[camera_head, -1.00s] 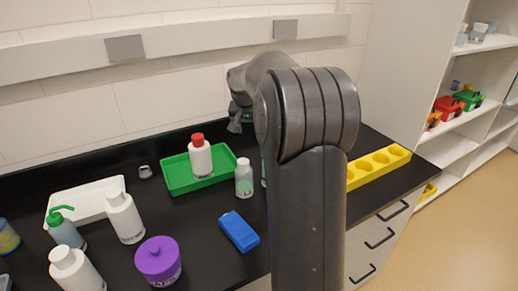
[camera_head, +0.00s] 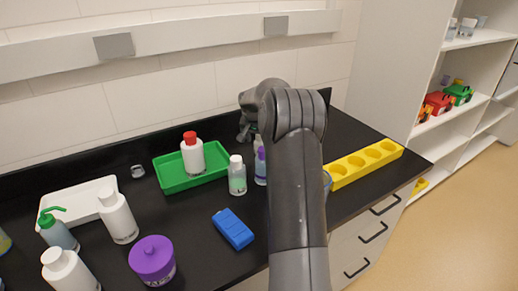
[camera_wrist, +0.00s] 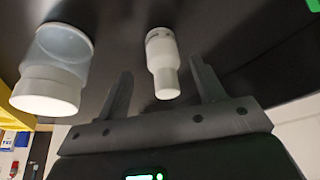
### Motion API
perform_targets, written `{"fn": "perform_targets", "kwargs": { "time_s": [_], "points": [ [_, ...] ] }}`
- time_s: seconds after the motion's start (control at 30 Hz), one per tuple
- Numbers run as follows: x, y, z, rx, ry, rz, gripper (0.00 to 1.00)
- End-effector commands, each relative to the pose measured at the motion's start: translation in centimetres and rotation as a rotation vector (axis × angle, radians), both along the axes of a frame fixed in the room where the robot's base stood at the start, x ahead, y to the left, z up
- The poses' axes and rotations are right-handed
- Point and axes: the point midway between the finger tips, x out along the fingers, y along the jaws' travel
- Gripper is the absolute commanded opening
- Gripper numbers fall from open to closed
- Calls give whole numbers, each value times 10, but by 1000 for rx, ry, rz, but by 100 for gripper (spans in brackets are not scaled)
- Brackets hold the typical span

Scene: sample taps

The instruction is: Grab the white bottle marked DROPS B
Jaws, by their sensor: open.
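In the wrist view, a small white bottle (camera_wrist: 162,60) with a narrower white cap shows between the two fingers of my gripper (camera_wrist: 162,72). The fingers stand apart on either side of it, and no contact shows. Its lettering is too small to read, so I cannot confirm DROPS B. In the head view my arm hides the gripper's fingers, and I cannot make out this bottle there.
A translucent jar with a white lid (camera_wrist: 50,72) stands close beside the left finger in the wrist view. In the head view, a white-capped bottle (camera_head: 237,177), a purple-capped bottle (camera_head: 260,168), green tray (camera_head: 217,172) and yellow rack (camera_head: 343,180) surround my arm.

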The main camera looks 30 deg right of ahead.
Motion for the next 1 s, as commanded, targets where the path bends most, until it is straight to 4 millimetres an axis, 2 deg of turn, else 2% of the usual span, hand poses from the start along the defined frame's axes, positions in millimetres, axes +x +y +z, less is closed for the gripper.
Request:
{"fn": "perform_targets", "kwargs": {
  "time_s": [0.27,0.57,1.0],
  "points": [
    [14,-10,-35,1,2,0,62],
    [16,-12,-39,0,0,-1,62],
    [16,-11,-39,0,0,0,28]
  ]
}}
